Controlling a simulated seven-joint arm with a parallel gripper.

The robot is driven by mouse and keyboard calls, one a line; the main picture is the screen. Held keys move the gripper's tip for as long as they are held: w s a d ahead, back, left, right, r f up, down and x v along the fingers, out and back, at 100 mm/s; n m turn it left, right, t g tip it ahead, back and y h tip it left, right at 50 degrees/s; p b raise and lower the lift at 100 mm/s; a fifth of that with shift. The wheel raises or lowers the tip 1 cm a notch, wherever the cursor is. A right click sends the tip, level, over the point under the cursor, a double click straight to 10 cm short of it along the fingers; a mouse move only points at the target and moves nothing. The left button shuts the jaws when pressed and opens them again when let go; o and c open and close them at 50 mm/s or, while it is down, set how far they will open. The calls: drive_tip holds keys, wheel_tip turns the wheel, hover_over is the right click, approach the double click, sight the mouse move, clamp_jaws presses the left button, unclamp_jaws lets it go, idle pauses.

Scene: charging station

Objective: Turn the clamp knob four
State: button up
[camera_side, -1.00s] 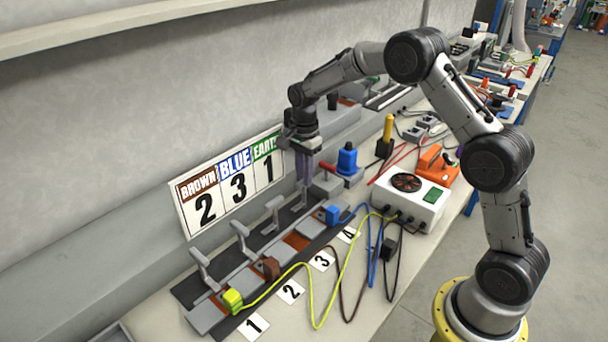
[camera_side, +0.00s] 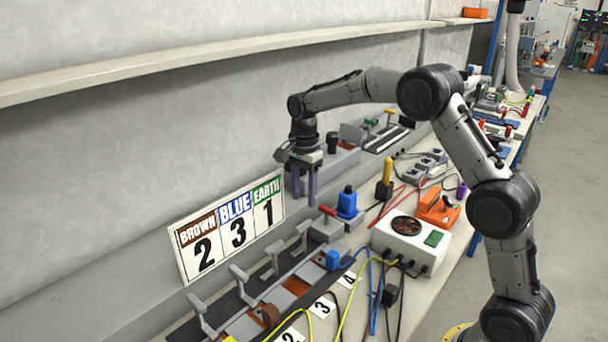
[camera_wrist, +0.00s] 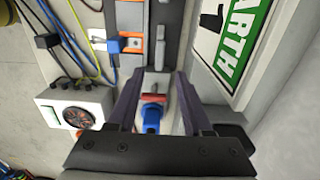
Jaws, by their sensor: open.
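Clamp four appears as a grey lever (camera_side: 303,232) beside the bench's blue plug (camera_side: 332,260), near the card marked 4 (camera_side: 346,281). The blue plug also shows in the wrist view (camera_wrist: 115,45). My gripper (camera_side: 304,200) is open and empty, pointing down. In the side view its fingertips appear above and behind lever four, apart from it. In the wrist view my gripper (camera_wrist: 157,78) has its two purple-grey fingers spread, with a grey block, red handle (camera_wrist: 153,97) and blue knob-like piece (camera_wrist: 151,118) seen between them. Lever four is hard to make out in the wrist view.
A sign reading BROWN 2, BLUE 3, EARTH 1 (camera_side: 228,227) leans at the wall behind the clamps. A white box with a fan (camera_side: 410,243) stands to the right. Loose cables (camera_side: 375,300) lie in front. A blue-topped piece (camera_side: 347,203) stands beside the red handle.

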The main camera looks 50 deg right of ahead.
wheel_tip(320, 180, up, 6)
idle(0.5)
drive_tip(key=s+a+r+n+t, duration=0.2)
drive_tip(key=s+a+r, duration=0.1)
drive_tip(key=s+r, duration=0.45)
drive_tip(key=s+a+r+n+t, duration=0.2)
drive_tip(key=s+r, duration=0.5)
drive_tip(key=s, duration=0.2)
drive_tip(key=s+a+f+n+t, duration=0.1)
drive_tip(key=s+a+f+n, duration=0.1)
drive_tip(key=s+f+n, duration=0.9)
drive_tip(key=s+n, duration=0.3)
drive_tip(key=s, duration=0.2)
drive_tip(key=shift+s+f+t, duration=0.15)
drive_tip(key=shift+s+t, duration=0.05)
drive_tip(key=shift+t, duration=0.1)
